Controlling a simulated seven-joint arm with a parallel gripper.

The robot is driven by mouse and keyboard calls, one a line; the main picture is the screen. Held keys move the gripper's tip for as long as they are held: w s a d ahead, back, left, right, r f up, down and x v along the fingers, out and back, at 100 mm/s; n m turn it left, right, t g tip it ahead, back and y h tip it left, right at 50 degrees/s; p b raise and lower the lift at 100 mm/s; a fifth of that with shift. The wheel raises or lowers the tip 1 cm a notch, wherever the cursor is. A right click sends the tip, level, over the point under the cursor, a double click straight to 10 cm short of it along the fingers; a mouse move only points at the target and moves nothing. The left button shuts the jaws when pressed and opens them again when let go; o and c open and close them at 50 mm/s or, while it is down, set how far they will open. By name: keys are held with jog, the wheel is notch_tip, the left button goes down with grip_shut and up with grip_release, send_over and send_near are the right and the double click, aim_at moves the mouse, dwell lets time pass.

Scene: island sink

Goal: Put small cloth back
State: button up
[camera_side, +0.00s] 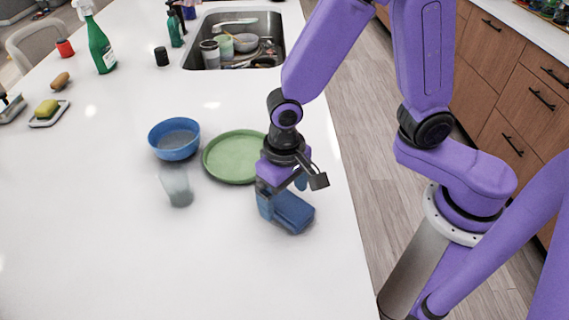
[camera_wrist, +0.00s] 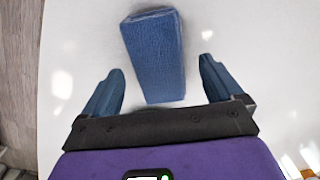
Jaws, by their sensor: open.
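A folded blue cloth (camera_side: 293,212) lies on the white counter near its right edge in the side view. It also shows in the wrist view (camera_wrist: 155,55), top centre, as a thick folded block. My gripper (camera_side: 283,200) is just above and beside the cloth in the side view, pointing down. In the wrist view my gripper (camera_wrist: 160,85) has its two blue fingers spread wide. The cloth's near end lies between and ahead of the fingers, with gaps on both sides. Nothing is held.
A green plate (camera_side: 232,158), a blue bowl (camera_side: 174,140) and a clear glass (camera_side: 177,187) stand left of my gripper. A sink (camera_side: 240,42) with dishes is at the back. A soap dish (camera_side: 48,114) is far left. The front left counter is clear.

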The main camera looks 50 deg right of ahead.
aim_at(284, 201)
notch_tip(284, 201, up, 10)
jog(key=s+d+n, duration=1.2)
jog(key=d, duration=0.3)
jog(key=shift+d+n, duration=0.2)
jog(key=shift+n, duration=0.1)
jog(key=shift+f, duration=0.1)
dwell(1.0)
